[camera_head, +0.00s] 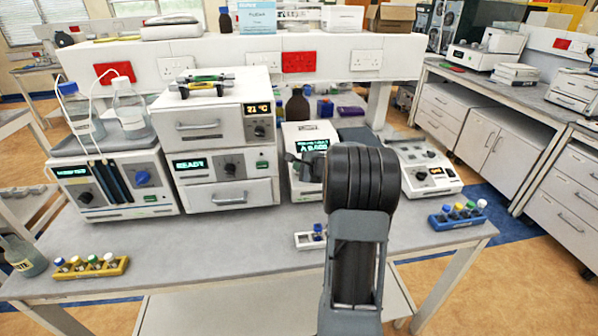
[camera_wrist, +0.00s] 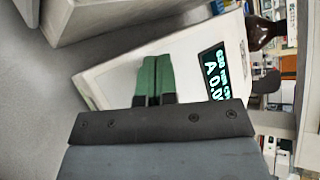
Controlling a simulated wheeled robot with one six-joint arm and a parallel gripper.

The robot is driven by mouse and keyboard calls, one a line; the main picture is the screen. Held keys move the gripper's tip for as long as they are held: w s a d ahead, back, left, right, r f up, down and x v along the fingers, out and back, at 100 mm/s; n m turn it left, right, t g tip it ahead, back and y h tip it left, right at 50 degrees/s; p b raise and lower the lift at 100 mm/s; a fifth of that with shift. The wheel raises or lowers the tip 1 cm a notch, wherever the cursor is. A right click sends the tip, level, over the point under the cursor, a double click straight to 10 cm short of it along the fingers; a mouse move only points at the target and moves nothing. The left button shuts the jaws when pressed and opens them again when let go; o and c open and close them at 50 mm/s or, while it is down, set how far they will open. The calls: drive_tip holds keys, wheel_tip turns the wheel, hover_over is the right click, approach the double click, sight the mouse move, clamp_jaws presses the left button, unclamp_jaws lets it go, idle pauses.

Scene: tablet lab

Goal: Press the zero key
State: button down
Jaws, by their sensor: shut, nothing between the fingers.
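The white instrument (camera_head: 295,136) with a lit green display (camera_head: 312,146) stands at the middle of the bench. In the wrist view its white housing (camera_wrist: 115,75) lies tilted behind my gripper, and its display (camera_wrist: 213,73) shows an "A" reading to the right of the fingers. My gripper (camera_wrist: 154,58) has green fingertips shut together with nothing between them. They overlap the white housing in the wrist view. I cannot tell whether they touch it. I cannot make out the zero key in either view; my arm and gripper cover part of the instrument's front.
White ovens (camera_head: 216,135) stand close on the left. Another instrument with keys (camera_head: 425,165) stands to the right. A small white rack (camera_head: 305,240) sits in front, with a yellow vial rack (camera_head: 90,268) and a blue one (camera_head: 457,218) nearer the bench ends. A brown bottle (camera_head: 298,105) stands behind.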

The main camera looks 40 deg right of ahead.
drive_tip(key=shift+r, duration=0.15)
drive_tip(key=r, duration=0.1)
drive_tip(key=s+r+p, duration=0.1)
drive_tip(key=r, duration=0.1)
drive_tip(key=s+a+r+p, duration=0.1)
drive_tip(key=shift+r, duration=0.25)
idle(0.4)
drive_tip(key=shift+w, duration=0.1)
idle(0.6)
drive_tip(key=s+a+f+n+g+y, duration=0.1)
drive_tip(key=s+a+f+n+g, duration=0.1)
drive_tip(key=s+a+n+g, duration=0.35)
drive_tip(key=s+a+f+n+g+y, duration=0.1)
drive_tip(key=s+a+f+n+g, duration=0.2)
drive_tip(key=s+a+n, duration=0.5)
drive_tip(key=s+a+r+n+h, duration=0.3)
drive_tip(key=s+a+r+n, duration=0.2)
drive_tip(key=s+a+n, duration=0.4)
drive_tip(key=s+a, duration=0.1)
drive_tip(key=a, duration=0.2)
drive_tip(key=shift+s+a, duration=0.2)
drive_tip(key=shift+s, duration=0.05)
